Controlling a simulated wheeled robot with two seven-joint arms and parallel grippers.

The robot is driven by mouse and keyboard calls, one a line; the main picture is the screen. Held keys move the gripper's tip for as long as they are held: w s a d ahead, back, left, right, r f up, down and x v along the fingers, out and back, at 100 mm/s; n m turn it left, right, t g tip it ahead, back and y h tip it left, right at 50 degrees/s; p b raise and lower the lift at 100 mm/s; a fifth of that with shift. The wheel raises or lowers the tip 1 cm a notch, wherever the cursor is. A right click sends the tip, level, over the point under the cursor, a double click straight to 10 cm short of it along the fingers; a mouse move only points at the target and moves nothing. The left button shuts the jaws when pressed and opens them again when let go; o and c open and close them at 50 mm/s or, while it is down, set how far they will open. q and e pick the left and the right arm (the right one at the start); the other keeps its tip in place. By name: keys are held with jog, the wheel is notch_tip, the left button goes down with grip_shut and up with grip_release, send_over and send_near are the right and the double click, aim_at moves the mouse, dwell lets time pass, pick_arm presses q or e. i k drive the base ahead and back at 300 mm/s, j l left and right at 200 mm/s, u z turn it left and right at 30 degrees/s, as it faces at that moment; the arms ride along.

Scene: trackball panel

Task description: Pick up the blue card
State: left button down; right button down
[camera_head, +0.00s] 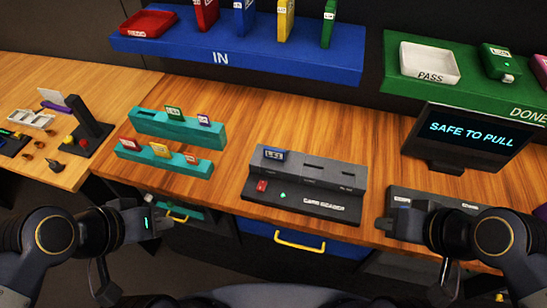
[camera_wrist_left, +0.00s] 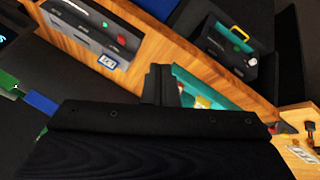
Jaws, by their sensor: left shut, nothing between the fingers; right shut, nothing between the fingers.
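A blue card (camera_head: 274,154) with a white label stands in the left slot of the grey card reader (camera_head: 262,185). It also shows in the left wrist view (camera_wrist_left: 107,63), at the reader's edge. The screen (camera_head: 470,132) reads "SAFE TO PULL". My left gripper (camera_head: 168,226) is shut and empty, in front of the bench's edge, left of and nearer than the reader. My right gripper (camera_head: 383,224) is shut and empty at the bench's front edge, right of the reader. Neither gripper touches the card.
Two teal racks (camera_head: 180,129) with several small cards stand left of the reader. A blue IN shelf (camera_head: 300,58) holds a red tray and several coloured upright items, one blue (camera_head: 244,18). A green DONE shelf (camera_head: 400,82) is at the right. Wooden bench between racks and reader is clear.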

aim_at(271, 153)
jog(key=j+z, duration=0.1)
jog(key=z, duration=0.35)
jog(key=j+z, duration=0.1)
jog(key=z, duration=0.35)
jog(key=j+z, duration=0.1)
jog(key=z, duration=0.85)
jog(key=k+j+z, duration=0.2)
jog(key=z, duration=0.15)
jog(key=k+j+z, duration=0.5)
jog(key=z, duration=0.15)
jog(key=k+j, duration=0.15)
jog(key=k+j+z, duration=0.1)
jog(key=j, duration=0.25)
